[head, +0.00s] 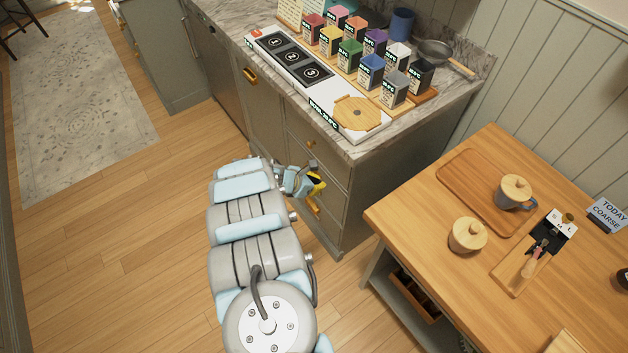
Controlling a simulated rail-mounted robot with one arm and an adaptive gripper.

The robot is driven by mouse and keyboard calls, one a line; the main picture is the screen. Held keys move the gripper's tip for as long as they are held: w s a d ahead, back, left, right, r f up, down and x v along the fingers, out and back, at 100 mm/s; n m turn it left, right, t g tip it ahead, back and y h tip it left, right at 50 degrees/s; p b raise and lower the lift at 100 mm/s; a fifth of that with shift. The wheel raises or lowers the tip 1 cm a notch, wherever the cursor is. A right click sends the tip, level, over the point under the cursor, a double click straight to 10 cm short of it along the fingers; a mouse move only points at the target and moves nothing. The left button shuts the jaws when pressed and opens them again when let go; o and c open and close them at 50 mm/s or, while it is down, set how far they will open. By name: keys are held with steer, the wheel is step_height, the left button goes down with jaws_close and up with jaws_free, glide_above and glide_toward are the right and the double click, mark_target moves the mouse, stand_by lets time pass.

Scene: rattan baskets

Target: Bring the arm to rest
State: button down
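My arm reaches up from the bottom middle of the head view, over the wooden floor. My gripper (317,191) is at its far end, small and partly hidden behind the arm. Its yellow and black parts show in front of the grey drawer cabinet (316,160), below the marble counter. I cannot tell whether it touches the drawers. No held object can be made out, and the finger gap is not clear.
The marble counter (429,125) holds several coloured boxes and a white numbered board (345,129) with a round wooden lid. A wooden table (405,215) at right carries a tray (462,190), two lidded pots and a paddle board. The floor (110,250) at left is clear.

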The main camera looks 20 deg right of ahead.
steer(key=shift+v, duration=0.95)
steer(key=shift+w+f, duration=0.1)
